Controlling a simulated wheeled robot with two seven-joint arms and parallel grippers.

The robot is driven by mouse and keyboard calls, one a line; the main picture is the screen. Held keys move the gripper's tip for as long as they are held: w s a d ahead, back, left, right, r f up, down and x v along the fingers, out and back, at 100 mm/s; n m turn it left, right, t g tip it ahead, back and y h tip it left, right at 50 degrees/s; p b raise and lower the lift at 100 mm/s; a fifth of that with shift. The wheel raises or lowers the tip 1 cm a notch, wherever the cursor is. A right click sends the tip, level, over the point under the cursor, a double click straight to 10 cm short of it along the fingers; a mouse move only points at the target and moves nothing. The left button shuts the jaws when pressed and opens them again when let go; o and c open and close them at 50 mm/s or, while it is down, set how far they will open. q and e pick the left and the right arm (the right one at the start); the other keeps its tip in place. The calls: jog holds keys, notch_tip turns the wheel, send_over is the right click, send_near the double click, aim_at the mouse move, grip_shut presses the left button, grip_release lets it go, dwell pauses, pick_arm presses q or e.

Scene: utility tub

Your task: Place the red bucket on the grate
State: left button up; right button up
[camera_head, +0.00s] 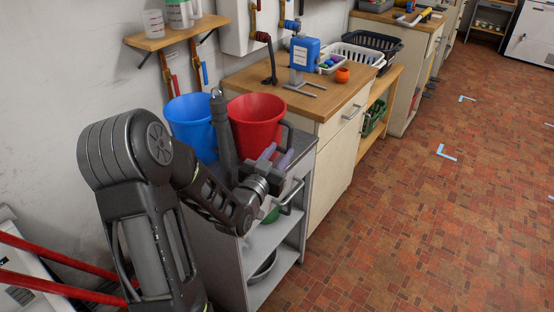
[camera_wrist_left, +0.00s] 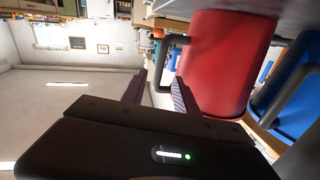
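The red bucket (camera_head: 257,118) stands upright on the grey-topped unit, right of a blue bucket (camera_head: 190,125). My left gripper (camera_head: 276,156) is at the near right side of the red bucket. In the left wrist view, the red bucket (camera_wrist_left: 222,60) fills the upper right, and its dark handle (camera_wrist_left: 160,60) loops out from its side. The two fingers of my left gripper (camera_wrist_left: 160,80) are apart, one on each side of the handle; contact cannot be told. I cannot clearly make out a grate. My right gripper is out of view.
A grey faucet-like post (camera_head: 224,135) rises between the buckets, close to my left arm. Open shelves lie below the unit. The tiled floor (camera_head: 430,200) at right is clear.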

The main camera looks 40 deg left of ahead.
pick_arm(q)
jog(key=shift+v, duration=0.8)
jog(key=s+d+f+g+h, duration=0.3)
jog(key=d+f+g+h, duration=0.3)
jog(key=d+f, duration=1.3)
jog(key=s+d+f+g+h, duration=0.1)
jog(key=s+d+f+g, duration=0.4)
jog(key=s+d+f, duration=0.3)
jog(key=s+d+f+g+h, duration=0.1)
jog(key=s+d+f+g, duration=0.5)
jog(key=s, duration=0.8)
notch_tip(320, 180, down, 3)
jog(key=shift+s+d+r, duration=0.1)
jog(key=shift+s+d, duration=0.25)
jog(key=shift+d, duration=0.85)
jog(key=shift+o, duration=0.4)
jog(key=shift+w, duration=0.1)
